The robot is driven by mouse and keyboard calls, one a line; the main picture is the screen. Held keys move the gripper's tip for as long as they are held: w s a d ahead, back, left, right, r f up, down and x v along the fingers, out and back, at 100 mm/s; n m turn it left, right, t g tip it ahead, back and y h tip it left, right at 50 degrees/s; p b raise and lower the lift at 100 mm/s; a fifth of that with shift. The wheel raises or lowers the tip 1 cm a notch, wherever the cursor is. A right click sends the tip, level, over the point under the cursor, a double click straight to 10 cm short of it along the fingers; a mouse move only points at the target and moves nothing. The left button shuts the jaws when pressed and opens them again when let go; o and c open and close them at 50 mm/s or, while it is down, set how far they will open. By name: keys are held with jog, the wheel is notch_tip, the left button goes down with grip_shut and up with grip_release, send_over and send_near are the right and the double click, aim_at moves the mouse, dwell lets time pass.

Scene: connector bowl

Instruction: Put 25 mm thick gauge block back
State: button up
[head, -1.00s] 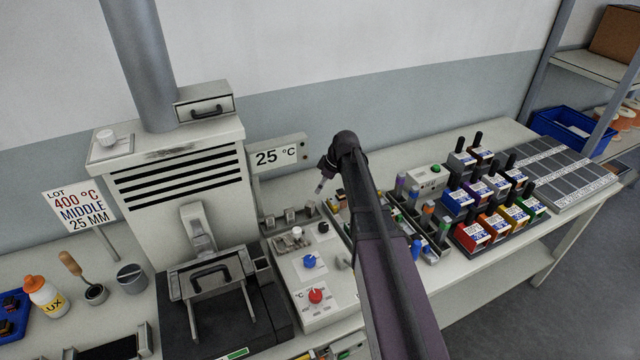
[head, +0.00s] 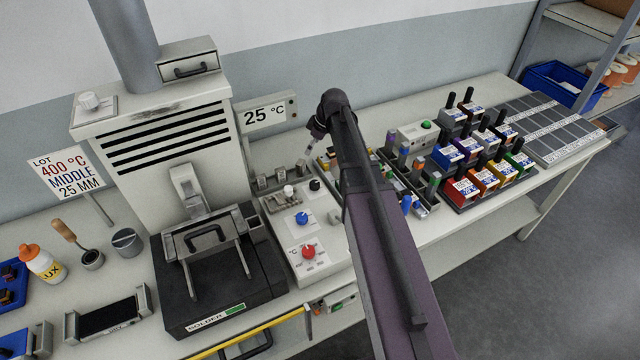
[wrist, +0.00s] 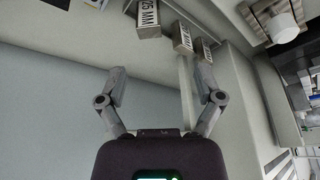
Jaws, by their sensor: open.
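Several small grey gauge blocks stand in a row behind the control box; in the head view I see a left one (head: 262,182), a middle one (head: 281,174) and a right one (head: 300,166). The wrist view shows three labelled blocks near its top, a nearest one (wrist: 148,17), a second (wrist: 183,40) and a third (wrist: 204,50). In the head view my gripper (head: 312,143) is right of the row, above the bench.
The control box (head: 312,225) has blue and red knobs. Left of it stands the solder unit (head: 225,285). Coloured boxes (head: 462,190) crowd the bench at right.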

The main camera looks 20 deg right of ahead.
jog(key=s+a+m+h, duration=0.1)
jog(key=s+m, duration=0.2)
jog(key=s, duration=0.5)
jog(key=s+a+m+g+h, duration=0.1)
jog(key=s+m, duration=0.3)
jog(key=s, duration=0.4)
jog(key=s+a+f+m+g+h, duration=0.1)
jog(key=s+m, duration=0.2)
jog(key=s, duration=0.5)
jog(key=shift+a+f+h, duration=0.1)
jog(key=shift+h, duration=0.2)
